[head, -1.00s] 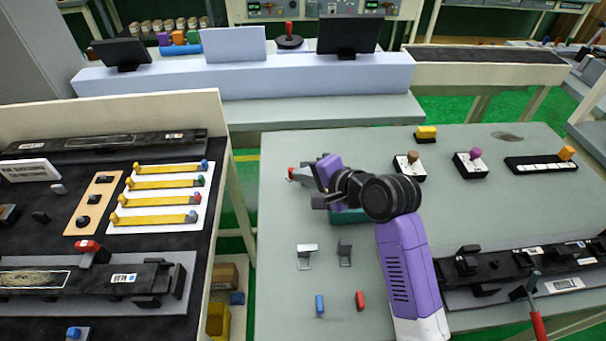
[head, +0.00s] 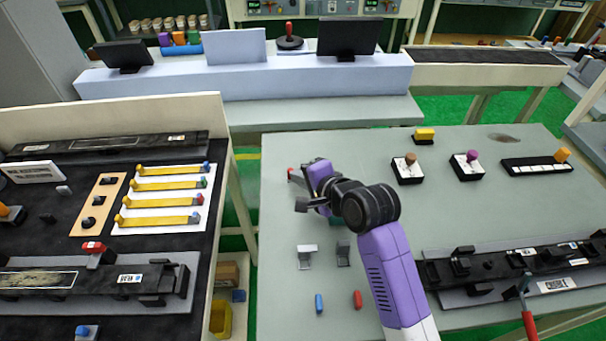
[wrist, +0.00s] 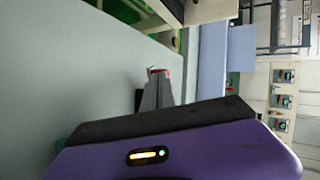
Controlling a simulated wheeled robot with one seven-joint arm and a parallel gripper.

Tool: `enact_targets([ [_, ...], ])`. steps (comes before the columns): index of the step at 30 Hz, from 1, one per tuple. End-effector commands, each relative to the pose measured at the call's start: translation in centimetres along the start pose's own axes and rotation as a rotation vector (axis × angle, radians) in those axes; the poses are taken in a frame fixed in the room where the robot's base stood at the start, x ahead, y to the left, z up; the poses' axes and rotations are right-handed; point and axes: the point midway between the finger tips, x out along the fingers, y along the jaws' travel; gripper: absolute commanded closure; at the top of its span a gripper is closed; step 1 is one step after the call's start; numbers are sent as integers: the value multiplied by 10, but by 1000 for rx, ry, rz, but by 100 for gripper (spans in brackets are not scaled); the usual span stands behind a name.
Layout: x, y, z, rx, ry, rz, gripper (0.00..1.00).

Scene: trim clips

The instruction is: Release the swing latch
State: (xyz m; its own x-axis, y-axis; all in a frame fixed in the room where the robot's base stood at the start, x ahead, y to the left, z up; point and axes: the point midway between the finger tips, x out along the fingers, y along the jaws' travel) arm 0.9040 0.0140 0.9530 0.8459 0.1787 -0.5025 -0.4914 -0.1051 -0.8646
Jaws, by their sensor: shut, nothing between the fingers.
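My gripper (head: 301,179) is over the left part of the grey-green table, in front of a small part with a red tip (head: 290,172). In the wrist view the grey fingers (wrist: 156,93) are shut and empty, with the red tip (wrist: 161,70) just past their ends. This part may be the swing latch, but most of it is hidden by my gripper. I cannot tell whether the fingers touch it. A green piece (head: 342,221) shows partly under my arm.
Two grey brackets (head: 307,256), a blue peg (head: 319,303) and a red peg (head: 358,299) stand nearer on the table. Switch boxes (head: 407,170) and a yellow block (head: 425,134) are at the back right. A black rail fixture (head: 500,264) lies at right.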

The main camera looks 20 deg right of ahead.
Motion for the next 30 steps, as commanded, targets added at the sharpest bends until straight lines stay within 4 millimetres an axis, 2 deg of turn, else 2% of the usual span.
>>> enact_targets([
  [18, 19, -12, 7, -1, -3, 1, 100],
  [30, 22, -13, 7, -1, -3, 1, 100],
])
